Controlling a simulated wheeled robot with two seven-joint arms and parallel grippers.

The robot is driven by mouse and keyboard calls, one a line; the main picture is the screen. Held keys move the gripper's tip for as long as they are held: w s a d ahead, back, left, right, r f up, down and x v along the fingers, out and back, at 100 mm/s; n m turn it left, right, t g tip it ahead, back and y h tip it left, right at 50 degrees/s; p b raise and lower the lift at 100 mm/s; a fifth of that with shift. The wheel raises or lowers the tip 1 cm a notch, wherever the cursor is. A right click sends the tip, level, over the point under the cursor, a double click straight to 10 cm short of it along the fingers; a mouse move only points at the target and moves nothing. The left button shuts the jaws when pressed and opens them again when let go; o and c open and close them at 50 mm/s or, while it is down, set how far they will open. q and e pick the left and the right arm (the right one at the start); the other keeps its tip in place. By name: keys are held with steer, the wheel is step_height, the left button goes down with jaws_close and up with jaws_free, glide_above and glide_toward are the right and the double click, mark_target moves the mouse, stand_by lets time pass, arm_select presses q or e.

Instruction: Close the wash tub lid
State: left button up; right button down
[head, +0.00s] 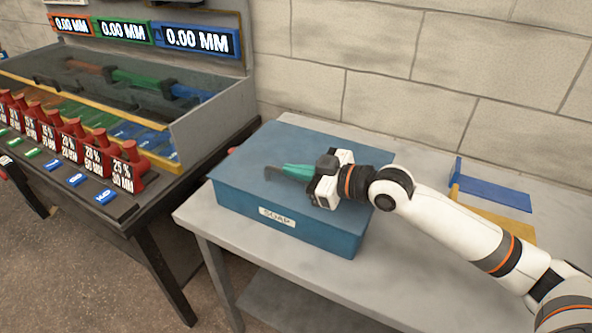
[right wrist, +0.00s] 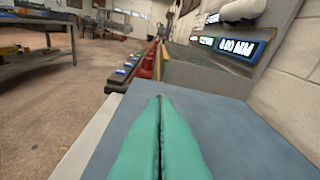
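The blue wash tub (head: 300,228) with a "SOAP" label stands on the grey table. Its flat blue lid (head: 290,142) lies level over the top, and no opening shows. The lid also fills the lower part of the right wrist view (right wrist: 245,140). My right gripper (head: 285,171) is just above or on the middle of the lid, pointing left; I cannot tell whether it touches. Its teal fingers are together with nothing between them, as the right wrist view (right wrist: 159,100) shows. A dark strip, perhaps a shadow, lies by the fingertips. My left gripper is not in view.
A bench with red weights (head: 128,165) and "0.00 MM" displays (head: 197,39) stands to the left. A blue bracket (head: 495,195) and a yellow piece (head: 490,218) are on the table behind my right arm. A block wall runs along the back.

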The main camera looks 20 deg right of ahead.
steer(key=shift+f, duration=0.2)
